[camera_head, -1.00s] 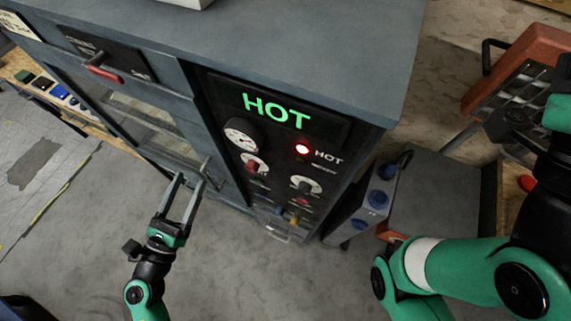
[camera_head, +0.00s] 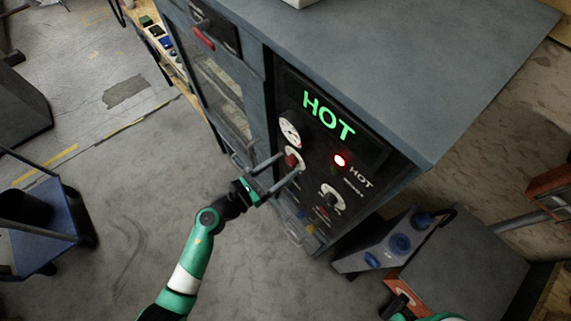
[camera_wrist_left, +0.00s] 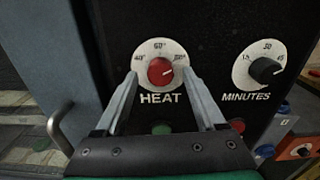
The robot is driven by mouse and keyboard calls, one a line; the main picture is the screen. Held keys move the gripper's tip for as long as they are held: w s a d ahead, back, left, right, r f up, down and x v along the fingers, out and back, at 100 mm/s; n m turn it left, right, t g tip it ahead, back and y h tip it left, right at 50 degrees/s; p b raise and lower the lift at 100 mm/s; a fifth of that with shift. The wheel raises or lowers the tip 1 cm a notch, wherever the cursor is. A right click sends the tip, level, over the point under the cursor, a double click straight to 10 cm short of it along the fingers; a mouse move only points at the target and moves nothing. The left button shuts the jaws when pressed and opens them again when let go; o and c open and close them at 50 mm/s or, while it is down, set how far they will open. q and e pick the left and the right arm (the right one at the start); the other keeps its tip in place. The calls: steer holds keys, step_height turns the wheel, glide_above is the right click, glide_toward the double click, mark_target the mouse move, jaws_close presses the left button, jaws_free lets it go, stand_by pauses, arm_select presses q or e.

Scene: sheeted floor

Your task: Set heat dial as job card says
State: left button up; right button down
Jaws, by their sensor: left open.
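The red heat dial (camera_head: 291,161) is on the front panel of a grey oven (camera_head: 420,60). In the left wrist view the heat dial (camera_wrist_left: 161,71) sits on a white scale reading 40°, 60° and 80°; I cannot clearly tell where its pointer stands. My left gripper (camera_head: 289,166) is open, its fingers reaching to the panel on either side of the dial. In the left wrist view the gripper (camera_wrist_left: 160,80) has one finger left and one right of the knob, apparently not closed on it. No job card is readable.
The black minutes dial (camera_wrist_left: 266,70) is right of the heat dial. Above are a round gauge (camera_head: 289,129), a lit red lamp (camera_head: 340,160) and a green HOT sign (camera_head: 328,115). A grey box with blue knobs (camera_head: 388,242) stands to the right. A blue cart (camera_head: 50,235) is at left.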

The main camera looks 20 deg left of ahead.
arm_select(q)
steer(key=shift+w+d, duration=0.2)
steer(key=shift+w, duration=0.25)
jaws_close()
